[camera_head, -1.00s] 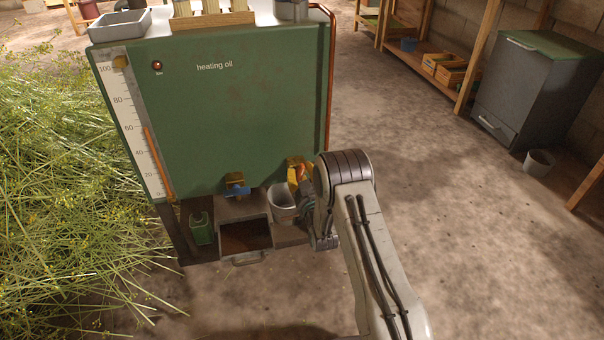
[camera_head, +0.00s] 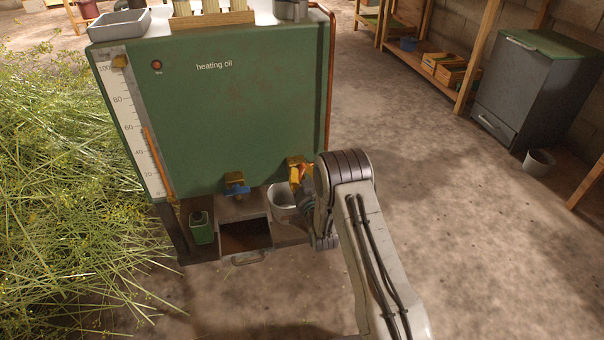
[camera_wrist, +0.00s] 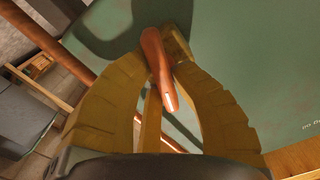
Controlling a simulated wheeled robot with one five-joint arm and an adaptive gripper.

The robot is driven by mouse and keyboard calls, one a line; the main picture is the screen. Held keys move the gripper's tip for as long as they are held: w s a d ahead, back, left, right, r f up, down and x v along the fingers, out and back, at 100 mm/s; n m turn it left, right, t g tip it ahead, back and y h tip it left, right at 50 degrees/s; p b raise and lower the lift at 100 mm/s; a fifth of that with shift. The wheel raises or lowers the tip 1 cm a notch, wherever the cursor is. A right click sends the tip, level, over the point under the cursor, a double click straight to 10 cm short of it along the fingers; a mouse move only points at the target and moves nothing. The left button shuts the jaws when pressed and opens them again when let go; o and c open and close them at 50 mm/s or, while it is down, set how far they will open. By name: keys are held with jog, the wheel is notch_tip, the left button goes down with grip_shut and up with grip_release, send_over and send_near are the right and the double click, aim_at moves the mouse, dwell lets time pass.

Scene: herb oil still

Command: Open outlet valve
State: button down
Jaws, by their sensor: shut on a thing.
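A valve with a brass body (camera_head: 293,160) sits low on the right of the green tank front (camera_head: 240,110). Its orange-red lever handle shows between my fingers in the wrist view (camera_wrist: 157,66). My gripper (camera_head: 301,181) is shut on this handle, with one yellow finger on each side. The handle's tip points down between the fingers in the wrist view. A second valve with a blue handle (camera_head: 236,190) is left of it on the tank. My wrist and arm hide part of the area right of the gripper.
A pale bucket (camera_head: 281,206) stands below the valve, close to my gripper. A green canister (camera_head: 201,228) stands further left, by an open recess. Cut herbs (camera_head: 70,190) cover the floor at left.

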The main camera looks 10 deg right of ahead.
jog(key=shift+r, duration=0.1)
jog(key=c, duration=1.1)
grip_release()
jog(key=shift+s+a, duration=0.1)
jog(key=shift+s, duration=5.9)
